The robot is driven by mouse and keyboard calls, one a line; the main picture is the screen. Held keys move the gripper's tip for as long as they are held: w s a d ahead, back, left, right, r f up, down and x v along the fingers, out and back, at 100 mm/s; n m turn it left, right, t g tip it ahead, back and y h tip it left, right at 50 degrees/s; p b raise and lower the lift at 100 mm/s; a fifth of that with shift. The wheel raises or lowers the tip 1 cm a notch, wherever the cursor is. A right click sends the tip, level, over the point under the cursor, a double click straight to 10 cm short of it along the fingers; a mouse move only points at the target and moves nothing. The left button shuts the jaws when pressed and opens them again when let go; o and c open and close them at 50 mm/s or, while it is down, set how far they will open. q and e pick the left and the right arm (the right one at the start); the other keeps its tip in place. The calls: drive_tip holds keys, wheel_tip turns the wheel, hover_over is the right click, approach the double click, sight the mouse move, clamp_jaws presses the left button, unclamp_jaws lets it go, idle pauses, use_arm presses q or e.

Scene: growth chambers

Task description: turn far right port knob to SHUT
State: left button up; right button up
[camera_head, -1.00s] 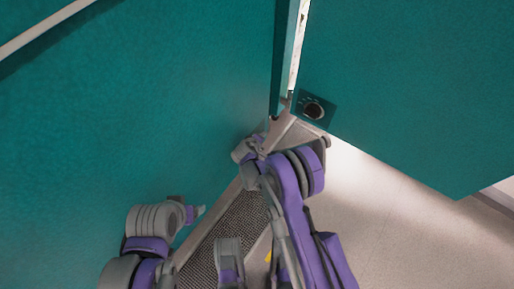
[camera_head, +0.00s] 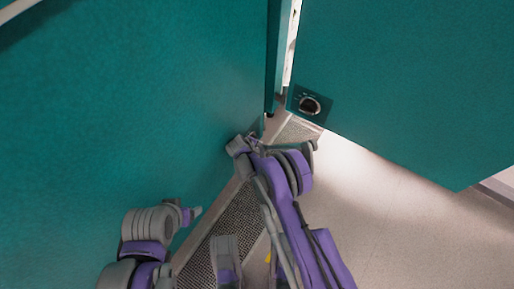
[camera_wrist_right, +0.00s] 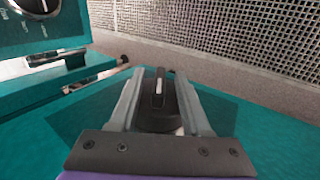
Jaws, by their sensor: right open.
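My right gripper (camera_head: 252,140) is open, low beside the large teal panel on the left. In the right wrist view its two fingers (camera_wrist_right: 158,92) stand on either side of a black knob (camera_wrist_right: 159,118) with a pale pointer line, on a dark plate. I cannot tell whether they touch it. This knob is hidden in the head view. Another round black knob (camera_head: 309,105) sits on a dark plate at the lower corner of the right teal panel. A black knob with a marked dial (camera_wrist_right: 38,4) shows, partly cut off, in the wrist view.
The left teal panel (camera_head: 120,110) and right teal panel (camera_head: 410,80) meet at a narrow gap with a pale edge strip (camera_head: 292,45). A ledge (camera_wrist_right: 60,72) juts out near the gripper's left finger. Pale floor (camera_head: 380,210) is clear at right.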

drive_tip(key=shift+w+d+f, duration=0.1)
drive_tip(key=shift+w+f, duration=0.05)
drive_tip(key=shift+f, duration=0.1)
clamp_jaws()
idle(0.5)
drive_tip(key=t+h, duration=0.2)
drive_tip(key=t, duration=0.1)
drive_tip(key=shift+f, duration=0.15)
drive_tip(key=shift+t+h, duration=1)
drive_tip(key=shift+t, duration=0.2)
